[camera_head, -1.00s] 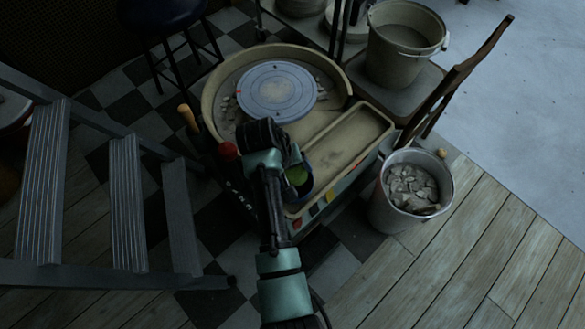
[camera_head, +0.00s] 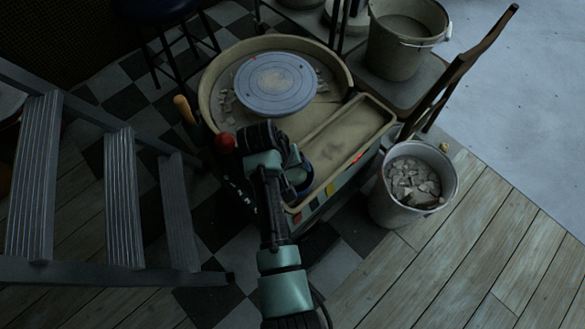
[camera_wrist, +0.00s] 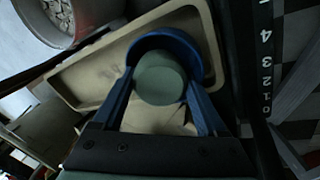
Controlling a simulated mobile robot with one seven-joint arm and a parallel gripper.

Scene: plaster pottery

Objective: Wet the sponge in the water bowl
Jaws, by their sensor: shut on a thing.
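In the wrist view, my gripper (camera_wrist: 160,92) is shut on a rounded grey-green sponge (camera_wrist: 161,76). Behind the sponge shows the curved dark blue rim of the water bowl (camera_wrist: 166,39). The sponge lies within the bowl's outline in this view; I cannot tell how deep it is or whether it touches water. In the head view, my gripper (camera_head: 290,168) points down at the front of the pottery wheel's tray, and the blue bowl (camera_head: 307,178) shows partly beside it. The sponge is hidden there by the gripper.
The pottery wheel basin (camera_head: 335,76) with its grey disc (camera_head: 275,84) stands behind my gripper. A beige tray (camera_head: 372,113) adjoins it. A bucket of clay scraps (camera_head: 377,207) is at right. A metal stepladder (camera_head: 118,190) is at left. A red knob (camera_head: 225,142) sits close left.

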